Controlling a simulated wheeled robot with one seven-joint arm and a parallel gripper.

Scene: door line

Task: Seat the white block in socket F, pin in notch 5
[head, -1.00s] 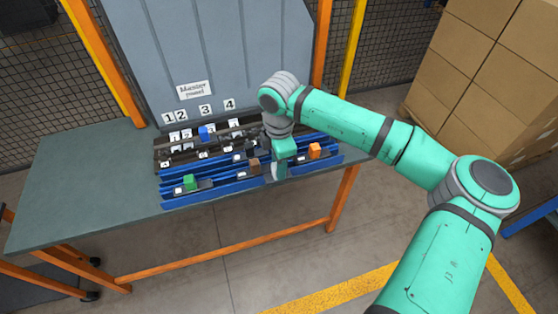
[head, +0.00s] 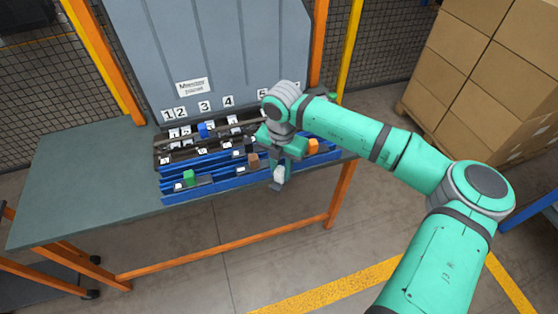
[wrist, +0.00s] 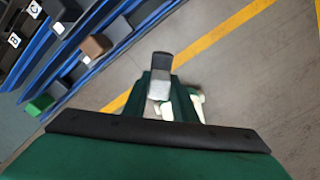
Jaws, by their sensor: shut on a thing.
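My gripper (head: 279,168) is shut on the white block (head: 279,176), in front of the blue racks near the table's front edge. In the wrist view the white block (wrist: 159,89) sits between the fingers of my gripper (wrist: 161,82), with a dark grey part beyond it and the floor behind. My arm hides part of the rack's right side and the row of number cards.
Blue racks (head: 215,188) hold a green block (head: 189,177), a brown block (head: 253,160) and an orange block (head: 312,146). A blue block (head: 203,130) stands in the dark rack behind. The table's left side (head: 80,170) is clear.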

